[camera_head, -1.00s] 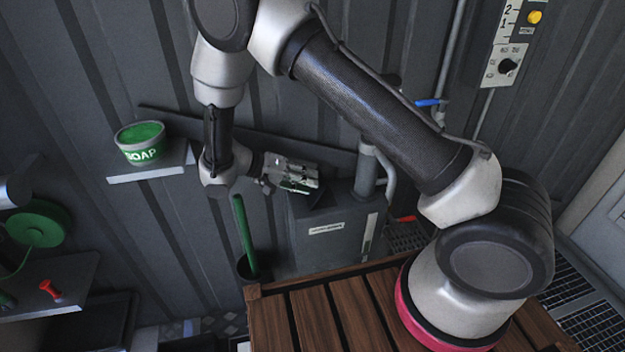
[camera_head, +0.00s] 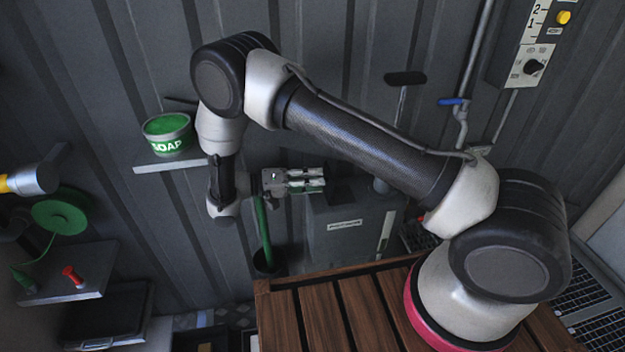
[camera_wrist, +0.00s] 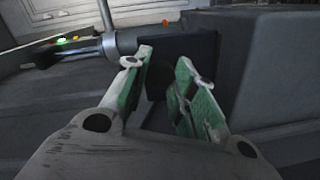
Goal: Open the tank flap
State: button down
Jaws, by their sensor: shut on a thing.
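The grey tank (camera_head: 350,245) stands against the corrugated wall behind the wooden deck, with a white label on its front. Its flap (camera_head: 341,191) is a dark plate at the tank's top left, partly hidden by my gripper (camera_head: 322,181). My gripper comes in from the left, nearly level, with its jaws at the flap's edge. In the wrist view, the green-padded fingers of my gripper (camera_wrist: 165,68) lie on either side of the dark flap (camera_wrist: 190,62), shut on it. The flap looks tilted up, but its exact angle is hard to tell.
A green bucket labelled SOAP (camera_head: 167,135) sits on a small wall shelf (camera_head: 168,165) left of my arm. A green stick (camera_head: 263,235) stands in a dark pot just below my gripper. The wooden deck (camera_head: 335,315) is clear at the front.

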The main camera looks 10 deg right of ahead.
jog(key=c, duration=1.1)
grip_release()
jog(key=shift+c, duration=0.2)
jog(key=a, duration=0.7)
jog(key=shift+a+r, duration=0.2)
jog(key=shift+r, duration=0.2)
